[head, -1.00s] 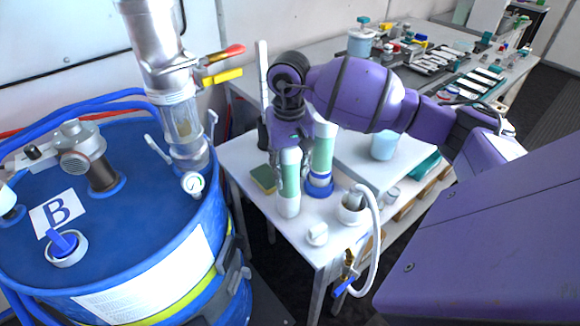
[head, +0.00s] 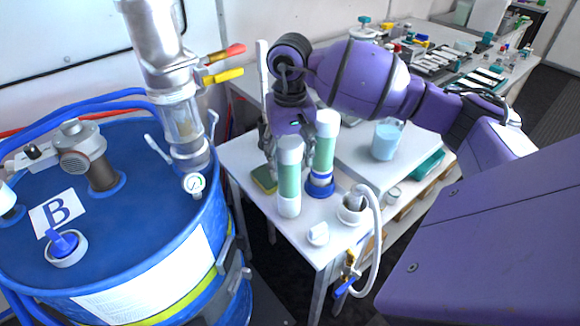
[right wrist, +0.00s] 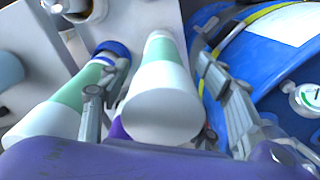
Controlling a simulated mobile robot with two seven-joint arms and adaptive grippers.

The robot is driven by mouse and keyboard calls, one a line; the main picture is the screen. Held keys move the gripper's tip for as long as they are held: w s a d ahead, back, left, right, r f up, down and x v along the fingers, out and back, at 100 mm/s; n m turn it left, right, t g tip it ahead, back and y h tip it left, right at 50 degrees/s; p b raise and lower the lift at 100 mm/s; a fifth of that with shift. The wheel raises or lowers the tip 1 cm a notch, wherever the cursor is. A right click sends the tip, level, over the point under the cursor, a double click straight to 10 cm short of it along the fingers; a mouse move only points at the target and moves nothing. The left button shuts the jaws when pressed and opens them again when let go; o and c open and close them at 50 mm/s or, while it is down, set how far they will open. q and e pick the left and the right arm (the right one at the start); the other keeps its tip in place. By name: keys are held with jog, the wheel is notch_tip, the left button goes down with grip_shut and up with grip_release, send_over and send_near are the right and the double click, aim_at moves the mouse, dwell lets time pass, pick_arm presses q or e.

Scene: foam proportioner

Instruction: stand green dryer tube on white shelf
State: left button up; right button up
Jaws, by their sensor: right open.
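A green dryer tube with white ends (head: 289,177) stands upright on the small white shelf (head: 262,152), in front of my right gripper. A second green tube (head: 323,155) stands behind and to its right in a blue ring base (head: 320,188). My right gripper (head: 270,145) is open behind the front tube, partly hidden by it. In the right wrist view, the front tube (right wrist: 160,90) lies between the spread fingers of the gripper (right wrist: 165,105), with a clear gap on the right finger's side. The second tube (right wrist: 70,105) lies outside the left finger. My left gripper does not show.
A green and yellow sponge (head: 265,179) lies left of the tubes. A white cup with a hose (head: 352,207) and a small white cap (head: 318,234) are at the front right. A blue drum (head: 130,215) stands close on the left. A beaker (head: 385,140) is at the right.

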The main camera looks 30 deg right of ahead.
aim_at(290, 141)
notch_tip(290, 141, up, 9)
jog(key=shift+b, duration=0.35)
